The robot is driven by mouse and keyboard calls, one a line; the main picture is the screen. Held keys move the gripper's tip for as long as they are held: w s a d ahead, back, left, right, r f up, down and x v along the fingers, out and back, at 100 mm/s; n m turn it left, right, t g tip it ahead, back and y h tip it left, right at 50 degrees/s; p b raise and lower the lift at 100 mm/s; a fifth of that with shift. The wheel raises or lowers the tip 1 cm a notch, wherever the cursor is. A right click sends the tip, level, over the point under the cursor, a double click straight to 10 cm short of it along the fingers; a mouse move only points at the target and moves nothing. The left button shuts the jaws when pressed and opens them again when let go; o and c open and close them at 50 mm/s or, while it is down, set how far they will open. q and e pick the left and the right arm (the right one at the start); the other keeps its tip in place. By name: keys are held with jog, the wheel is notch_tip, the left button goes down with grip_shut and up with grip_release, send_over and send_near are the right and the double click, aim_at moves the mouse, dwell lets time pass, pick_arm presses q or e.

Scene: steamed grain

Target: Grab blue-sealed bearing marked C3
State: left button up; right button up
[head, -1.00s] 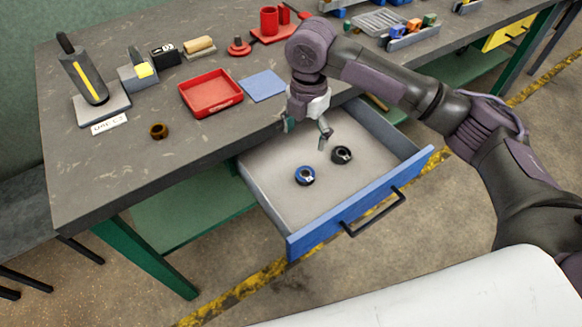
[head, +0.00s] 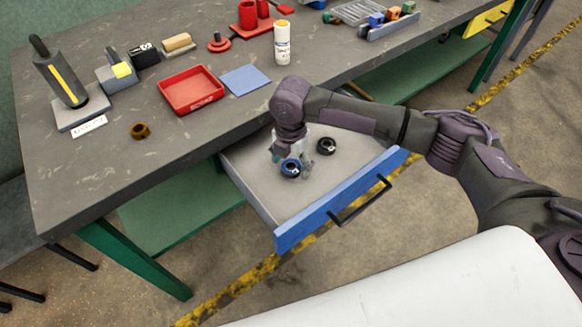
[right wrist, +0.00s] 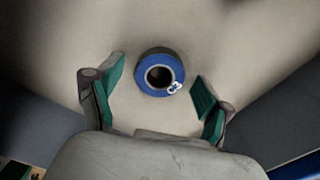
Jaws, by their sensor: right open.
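The blue-sealed bearing (head: 291,168) lies on the floor of the open drawer (head: 345,205). My right gripper (head: 292,158) is low in the drawer, open and empty. In the right wrist view its green-padded fingers (right wrist: 160,80) stand apart on either side of the bearing, with gaps on both sides. A black bearing (head: 326,146) lies just to the right in the drawer. My left gripper is out of view.
The blue drawer front with its black handle (head: 360,203) and the low side walls bound the space. On the bench stand a red tray (head: 192,107), a blue mat (head: 246,80), a white bottle (head: 282,42) and a brown ring (head: 140,130).

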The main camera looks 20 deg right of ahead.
jog(key=c, duration=1.3)
jog(key=shift+c, duration=0.2)
jog(key=shift+r, duration=0.2)
